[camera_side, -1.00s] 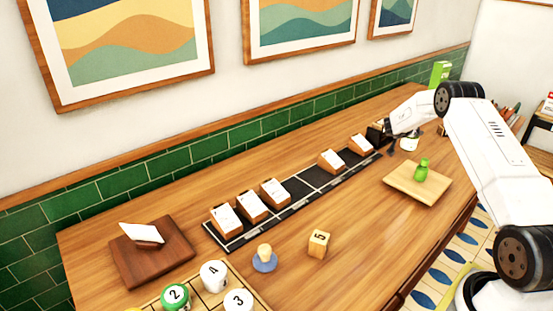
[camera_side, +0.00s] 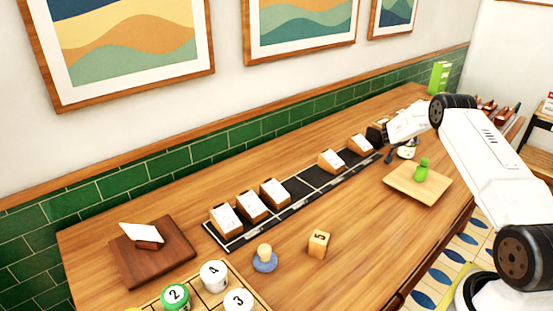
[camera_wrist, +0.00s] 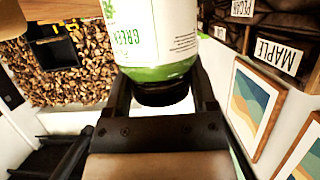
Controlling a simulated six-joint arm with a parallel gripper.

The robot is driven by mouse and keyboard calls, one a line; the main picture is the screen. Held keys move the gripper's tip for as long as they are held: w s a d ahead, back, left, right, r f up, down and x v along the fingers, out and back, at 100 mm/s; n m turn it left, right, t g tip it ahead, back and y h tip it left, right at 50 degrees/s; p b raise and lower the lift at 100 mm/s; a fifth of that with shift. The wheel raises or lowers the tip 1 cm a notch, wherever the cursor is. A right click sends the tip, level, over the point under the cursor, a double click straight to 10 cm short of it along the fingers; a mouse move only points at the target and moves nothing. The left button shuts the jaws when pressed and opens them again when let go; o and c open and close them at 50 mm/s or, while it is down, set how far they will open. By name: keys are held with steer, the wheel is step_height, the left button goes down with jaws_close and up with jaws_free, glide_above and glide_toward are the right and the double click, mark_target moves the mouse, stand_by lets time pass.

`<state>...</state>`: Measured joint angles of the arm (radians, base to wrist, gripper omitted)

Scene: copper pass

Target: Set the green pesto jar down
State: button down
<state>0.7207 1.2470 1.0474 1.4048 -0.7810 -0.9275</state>
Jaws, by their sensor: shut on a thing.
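In the wrist view a jar (camera_wrist: 155,30) with a white label, green lettering that begins "GREEN", a green band and a dark end sits between my fingers. My gripper (camera_wrist: 160,78) is shut on it. The jar's far end is cut off by the top of the picture. The jar cannot be made out clearly there.
A wooden board (camera_side: 405,190) with a small green item (camera_side: 421,171) lies at the right. The black strip (camera_side: 308,180) holds several wooden blocks with white cards and has bare places.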

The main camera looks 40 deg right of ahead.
jaws_free()
steer(key=shift+f, duration=0.1)
steer(key=v, duration=1.2)
stand_by(0.3)
stand_by(0.4)
steer(key=shift+a, duration=0.1)
